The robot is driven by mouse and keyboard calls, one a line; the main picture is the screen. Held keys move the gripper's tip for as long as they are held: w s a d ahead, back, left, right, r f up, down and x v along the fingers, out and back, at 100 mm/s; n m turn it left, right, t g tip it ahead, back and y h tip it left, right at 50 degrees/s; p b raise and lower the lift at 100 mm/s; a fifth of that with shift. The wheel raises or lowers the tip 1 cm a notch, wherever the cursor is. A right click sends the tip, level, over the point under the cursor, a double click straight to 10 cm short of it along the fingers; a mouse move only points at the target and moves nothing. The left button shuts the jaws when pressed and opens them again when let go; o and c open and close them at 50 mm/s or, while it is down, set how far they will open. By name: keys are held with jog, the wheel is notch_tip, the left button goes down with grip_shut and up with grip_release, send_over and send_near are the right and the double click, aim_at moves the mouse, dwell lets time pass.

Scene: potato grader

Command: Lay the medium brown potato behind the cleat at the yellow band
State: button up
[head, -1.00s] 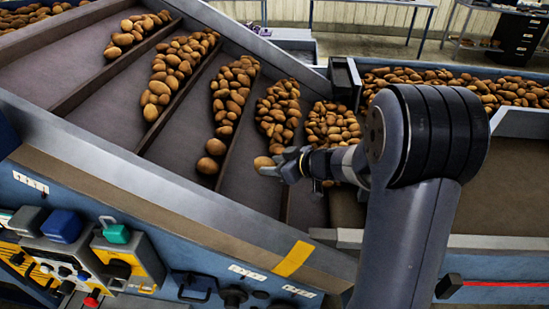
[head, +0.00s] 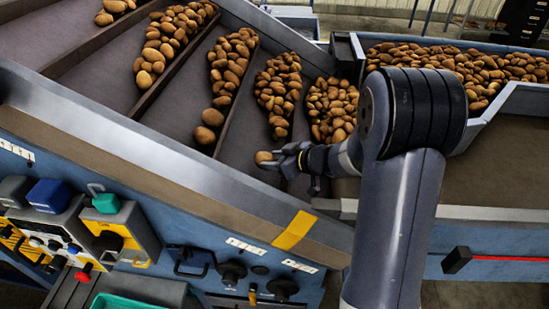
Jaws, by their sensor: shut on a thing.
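My gripper (head: 273,161) is shut on a brown potato (head: 264,157) in the head view. Only the potato's left end shows; the jaws hide the rest. The gripper and potato are over the lane of the sloped belt between two cleats, and I cannot tell whether the potato touches the belt. The yellow band (head: 295,231) is on the frame's near rail, below and right of the gripper. A cleat (head: 229,107) rises left of the gripper, with potatoes lying along it. Another cleat to the right is partly hidden by my arm.
Several potatoes (head: 277,90) lie in rows between the cleats. A heap of potatoes (head: 450,68) fills the trough at the back right. The control panel (head: 75,225) with levers is at lower left. The belt lane left of the gripper is bare near the rail (head: 150,150).

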jog(key=o, duration=1.1)
jog(key=shift+r, duration=0.1)
notch_tip(320, 180, up, 10)
jog(key=shift+f+p, duration=0.1)
jog(key=shift+p, duration=0.85)
jog(key=shift+f, duration=0.1)
notch_tip(320, 180, down, 10)
jog(key=shift+r+b, duration=0.1)
jog(key=shift+b, duration=0.9)
jog(key=shift+r+p, duration=1.6)
jog(key=shift+r, duration=0.9)
